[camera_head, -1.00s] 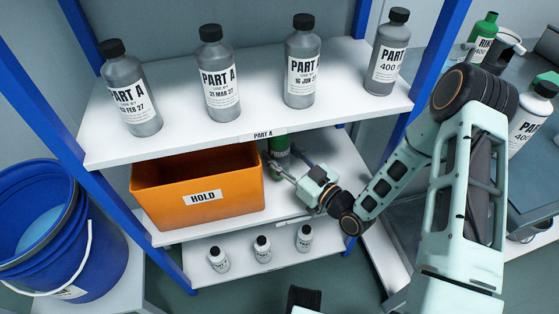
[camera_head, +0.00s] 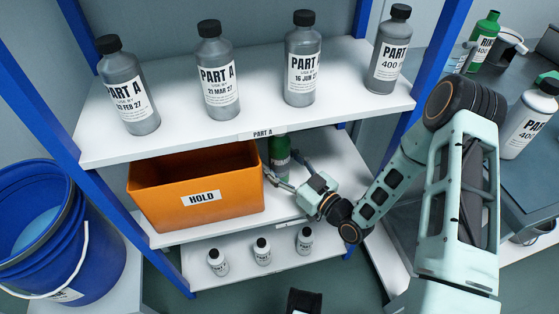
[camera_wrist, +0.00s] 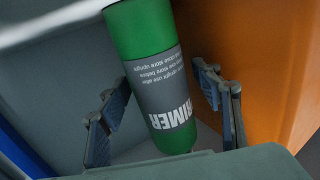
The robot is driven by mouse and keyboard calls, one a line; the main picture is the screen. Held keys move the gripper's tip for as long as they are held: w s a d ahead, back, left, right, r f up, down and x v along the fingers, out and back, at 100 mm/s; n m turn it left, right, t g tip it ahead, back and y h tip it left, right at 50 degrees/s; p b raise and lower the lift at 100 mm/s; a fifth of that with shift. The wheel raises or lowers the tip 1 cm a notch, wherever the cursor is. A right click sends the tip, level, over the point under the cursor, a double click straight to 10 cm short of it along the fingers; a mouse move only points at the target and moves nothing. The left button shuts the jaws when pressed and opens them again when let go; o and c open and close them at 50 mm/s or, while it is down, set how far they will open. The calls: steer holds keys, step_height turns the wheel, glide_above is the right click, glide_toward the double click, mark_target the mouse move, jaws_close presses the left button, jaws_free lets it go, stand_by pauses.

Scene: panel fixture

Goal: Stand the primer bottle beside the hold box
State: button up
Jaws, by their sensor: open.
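The green primer bottle (camera_head: 280,155) with a grey label stands on the middle shelf, just right of the orange hold box (camera_head: 165,218). It looks upright; its top is hidden under the upper shelf's edge. My gripper (camera_head: 288,174) is at the front of the bottle, its jaws open. In the wrist view the bottle (camera_wrist: 158,70) shows between the two spread fingers of my gripper (camera_wrist: 165,115), with visible gaps on both sides. The box (camera_wrist: 270,60) is at the right there, its wall close to one finger.
The upper shelf (camera_head: 180,140) overhangs the bottle and carries several grey PART A bottles. Small white bottles (camera_head: 262,251) stand on the lower shelf. A blue bucket (camera_head: 85,250) is at the left. The middle shelf is bare to the right of my gripper (camera_head: 345,175).

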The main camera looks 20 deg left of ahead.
steer(key=shift+r, duration=0.2)
steer(key=p+v, duration=0.2)
steer(key=v, duration=1)
steer(key=shift+f, duration=0.1)
